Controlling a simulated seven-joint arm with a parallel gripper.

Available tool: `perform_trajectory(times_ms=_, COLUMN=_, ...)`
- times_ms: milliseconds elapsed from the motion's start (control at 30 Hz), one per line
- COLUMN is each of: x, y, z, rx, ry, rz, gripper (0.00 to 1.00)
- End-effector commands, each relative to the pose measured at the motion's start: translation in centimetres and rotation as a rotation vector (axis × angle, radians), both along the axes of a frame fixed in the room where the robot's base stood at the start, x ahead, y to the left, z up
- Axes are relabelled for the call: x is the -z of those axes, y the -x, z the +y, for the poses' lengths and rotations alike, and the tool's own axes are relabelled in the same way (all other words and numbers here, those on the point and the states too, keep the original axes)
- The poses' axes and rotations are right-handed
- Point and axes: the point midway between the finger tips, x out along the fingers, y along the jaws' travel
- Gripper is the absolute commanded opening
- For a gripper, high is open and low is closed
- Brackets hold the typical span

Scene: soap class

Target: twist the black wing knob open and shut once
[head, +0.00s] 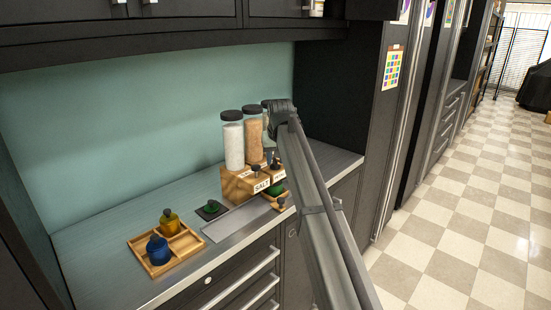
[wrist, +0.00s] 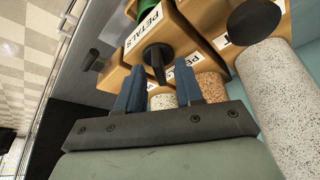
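In the wrist view, a black wing knob (wrist: 157,58) sits on the wooden front of a dispenser (wrist: 205,17). Its wing is seen almost end-on, and labels reading PETALS are beside it. My gripper (wrist: 160,76) is open, with its two blue fingers apart. The knob shows in the gap just beyond the fingertips; I cannot tell whether either finger touches it. A large round black part (wrist: 253,20) shows at the upper right. In the head view, the dispenser (head: 236,183) has black knobs above a SALT label, and my arm hides the gripper and part of the front.
Tall jars with black caps (head: 233,140) stand on the dispenser. A wooden tray (head: 182,262) with a blue and a yellow bottle is on the counter at left. A green item on a dark square (head: 211,210) and a grey strip (head: 243,217) lie nearer. Cabinets (head: 160,30) hang above.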

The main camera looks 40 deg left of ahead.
Motion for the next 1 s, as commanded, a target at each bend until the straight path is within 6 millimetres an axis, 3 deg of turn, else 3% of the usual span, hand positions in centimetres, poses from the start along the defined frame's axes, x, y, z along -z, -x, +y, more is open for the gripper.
perform_trajectory(times_ms=267, x=-2.8, y=0.7, z=-0.9, rx=0.000, ry=-0.002, rz=-0.001, gripper=0.36)
perform_trajectory(times_ms=700, x=-10.3, y=2.5, z=-3.4, rx=0.000, ry=-0.002, rz=-0.001, gripper=0.36)
perform_trajectory(times_ms=1000, x=-12.6, y=3.0, z=-4.2, rx=0.000, ry=0.000, rz=0.000, gripper=0.36)
